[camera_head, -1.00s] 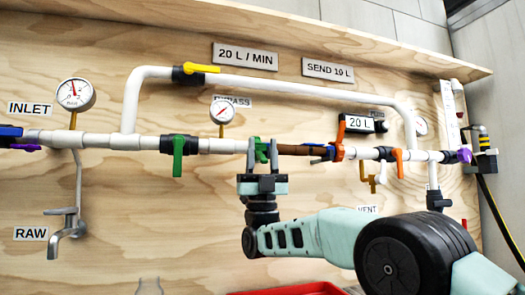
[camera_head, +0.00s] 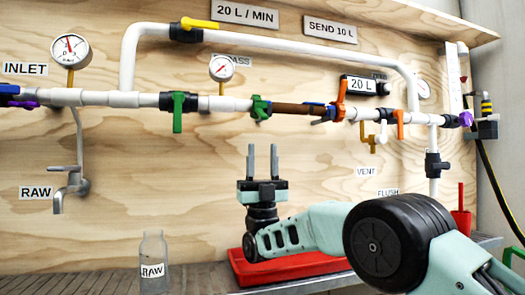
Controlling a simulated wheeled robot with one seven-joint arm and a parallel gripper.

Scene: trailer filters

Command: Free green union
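The green union (camera_head: 261,108) sits on the horizontal pipe, at the left end of a brown section (camera_head: 300,109). It has short green lugs and looks in line with the pipe. My gripper (camera_head: 262,162) points up in front of the board, below the union in the picture. Its two grey fingers stand apart with nothing between them, and a gap shows between the fingertips and the pipe. How far the fingers are from the board in depth I cannot tell.
A green-handled valve (camera_head: 178,112) is left of the union, and an orange lever (camera_head: 340,100) is right of the brown section. A pressure gauge (camera_head: 222,68) stands above the pipe. A red tray (camera_head: 290,266) and a RAW bottle (camera_head: 153,258) are on the bench below.

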